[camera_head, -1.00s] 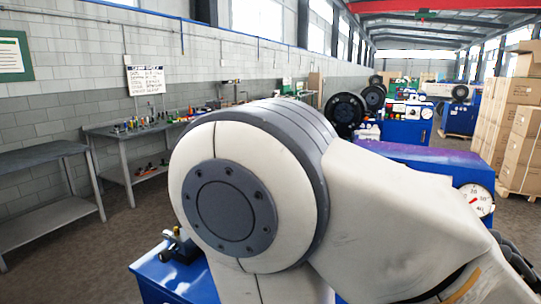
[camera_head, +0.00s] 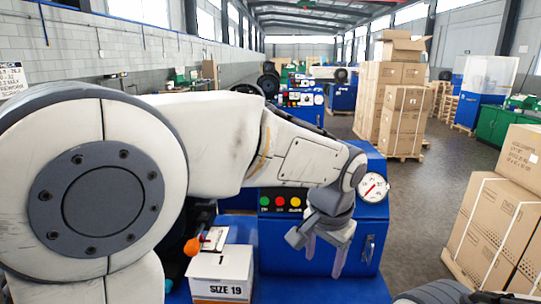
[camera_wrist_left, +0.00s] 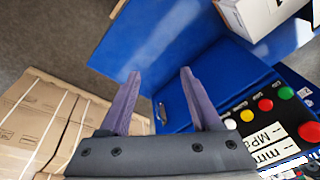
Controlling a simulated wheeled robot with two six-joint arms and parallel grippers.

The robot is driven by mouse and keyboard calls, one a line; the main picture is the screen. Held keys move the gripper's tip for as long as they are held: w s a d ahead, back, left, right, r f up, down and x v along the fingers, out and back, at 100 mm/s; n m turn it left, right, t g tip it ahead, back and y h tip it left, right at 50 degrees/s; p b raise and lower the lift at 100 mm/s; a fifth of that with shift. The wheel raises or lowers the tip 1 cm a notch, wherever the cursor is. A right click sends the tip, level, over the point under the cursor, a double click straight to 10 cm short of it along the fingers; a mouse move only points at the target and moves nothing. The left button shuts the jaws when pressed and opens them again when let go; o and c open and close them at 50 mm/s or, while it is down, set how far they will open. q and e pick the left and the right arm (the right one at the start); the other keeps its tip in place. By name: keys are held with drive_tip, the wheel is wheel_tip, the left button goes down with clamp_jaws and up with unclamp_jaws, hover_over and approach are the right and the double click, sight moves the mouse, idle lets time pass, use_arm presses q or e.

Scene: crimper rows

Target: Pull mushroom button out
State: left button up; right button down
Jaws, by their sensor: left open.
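A large red button (camera_wrist_left: 309,131), which looks like the mushroom button, sits on the black control panel at the right edge of the left wrist view. I cannot tell whether it is pressed in. In the head view my left arm and gripper hide that part of the panel. My left gripper (camera_head: 324,258) is open and empty, pointing down in front of the blue machine (camera_head: 368,222). In the left wrist view its two fingers (camera_wrist_left: 160,76) are apart, left of the panel and not touching the button. My right gripper is not in view.
Smaller green (camera_head: 264,201), red (camera_head: 280,202) and yellow (camera_head: 295,202) buttons line the panel, left of a round gauge (camera_head: 373,188). A white SIZE 19 box (camera_head: 221,271) stands on the blue surface. Cartons (camera_head: 500,220) are stacked at right; the floor between is clear.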

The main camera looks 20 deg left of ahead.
use_arm(q)
drive_tip(key=w+a+r+n+t+y+p, duration=0.1)
drive_tip(key=w+a+r+n+y+p, duration=0.15)
drive_tip(key=w+a+r, duration=0.7)
drive_tip(key=w+a+r+n+t+y+p, duration=0.15)
drive_tip(key=w+a+r+p, duration=0.25)
drive_tip(key=w+a, duration=0.55)
drive_tip(key=shift+g, duration=0.25)
drive_tip(key=w+f, duration=0.1)
drive_tip(key=f, duration=0.1)
drive_tip(key=w+f+p, duration=0.1)
drive_tip(key=w+f, duration=0.1)
drive_tip(key=w+f+p, duration=0.1)
drive_tip(key=w+f, duration=0.1)
drive_tip(key=shift+w+a+f, duration=0.1)
drive_tip(key=shift+w+f, duration=0.15)
drive_tip(key=shift+f, duration=0.15)
drive_tip(key=shift+w+a+f, duration=0.15)
drive_tip(key=shift+w+f, duration=0.05)
drive_tip(key=shift+f, duration=0.35)
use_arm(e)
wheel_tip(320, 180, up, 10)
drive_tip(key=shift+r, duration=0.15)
use_arm(q)
clamp_jaws()
